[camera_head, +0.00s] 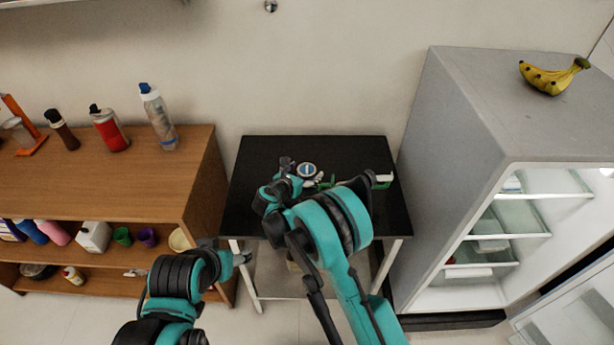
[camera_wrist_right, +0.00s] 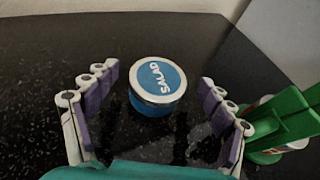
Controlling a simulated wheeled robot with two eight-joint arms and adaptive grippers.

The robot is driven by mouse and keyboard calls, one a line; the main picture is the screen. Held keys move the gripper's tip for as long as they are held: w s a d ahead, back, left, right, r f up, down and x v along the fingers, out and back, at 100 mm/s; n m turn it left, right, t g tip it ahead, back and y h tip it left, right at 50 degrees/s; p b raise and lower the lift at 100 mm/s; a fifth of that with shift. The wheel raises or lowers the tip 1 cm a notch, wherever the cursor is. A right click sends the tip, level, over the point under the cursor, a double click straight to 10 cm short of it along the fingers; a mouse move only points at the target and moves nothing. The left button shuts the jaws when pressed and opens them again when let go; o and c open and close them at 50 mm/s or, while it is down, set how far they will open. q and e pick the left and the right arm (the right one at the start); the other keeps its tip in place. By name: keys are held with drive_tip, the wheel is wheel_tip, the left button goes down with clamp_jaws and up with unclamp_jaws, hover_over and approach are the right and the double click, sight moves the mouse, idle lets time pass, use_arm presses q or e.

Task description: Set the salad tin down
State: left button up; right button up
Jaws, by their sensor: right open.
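The salad tin (camera_head: 308,170) is a small round tin with a white-rimmed blue lid, standing upright on the black table (camera_head: 345,150). In the right wrist view the tin (camera_wrist_right: 158,80) shows its "SALAD" lid and blue side. My right gripper (camera_wrist_right: 158,85) is open, with one finger on each side of the tin and a visible gap to both. In the head view my right gripper (camera_head: 294,172) is at the tin, partly covered by its own arm. My left gripper (camera_head: 238,256) is low in front of the table; its finger opening is unclear.
A green object (camera_wrist_right: 285,120) stands just right of my right gripper's finger. The table's back is clear. A wooden shelf (camera_head: 190,165) with bottles and cans stands left. A grey fridge (camera_head: 465,120) with bananas (camera_head: 548,80) on top and its door open stands right.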

drive_tip(key=shift+x, duration=1)
drive_tip(key=shift+s+a, duration=0.1)
drive_tip(key=shift+c, duration=0.3)
drive_tip(key=c, duration=1.4)
drive_tip(key=shift+o, duration=0.2)
drive_tip(key=shift+r, duration=0.15)
